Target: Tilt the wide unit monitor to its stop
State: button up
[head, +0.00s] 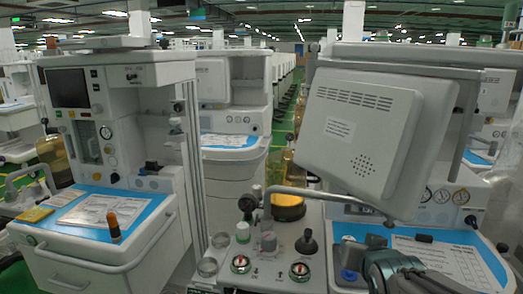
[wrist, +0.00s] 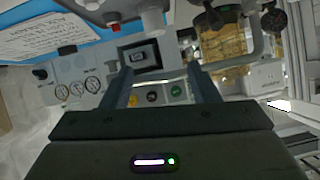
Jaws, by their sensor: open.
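The wide unit monitor (head: 360,130) is the large pale grey panel at the right of the head view. I see its back, with slots along the top, a white label and a round patch of holes. It hangs tilted in front of its cart, above a curved grey rail. My gripper (head: 362,249) is low at the right of the head view, below the monitor and apart from it. In the wrist view my gripper (wrist: 161,82) has its two fingers spread with nothing held between them. I cannot make out the monitor in the wrist view.
A cart with a dark screen (head: 68,88) stands at the left, with an orange-capped bottle (head: 114,228) on its blue top. Knobs and a black-topped lever (head: 307,243) rise from the panel left of my gripper. Gauges (wrist: 75,89) and a paper sheet (wrist: 42,38) show in the wrist view.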

jog(key=s+a+r+n+g+p, duration=0.1)
jog(key=s+a+g+p, duration=0.2)
jog(key=s, duration=0.4)
jog(key=s+a+r+n+g+y+p, duration=0.1)
jog(key=s+a+r+n+g+p, duration=0.1)
jog(key=s+g+p, duration=0.4)
jog(key=shift+s+a+y, duration=0.3)
jog(key=shift+s+a, duration=0.3)
jog(key=shift+a, duration=0.1)
jog(key=shift+s, duration=0.15)
jog(key=c, duration=0.3)
jog(key=shift+c, duration=0.5)
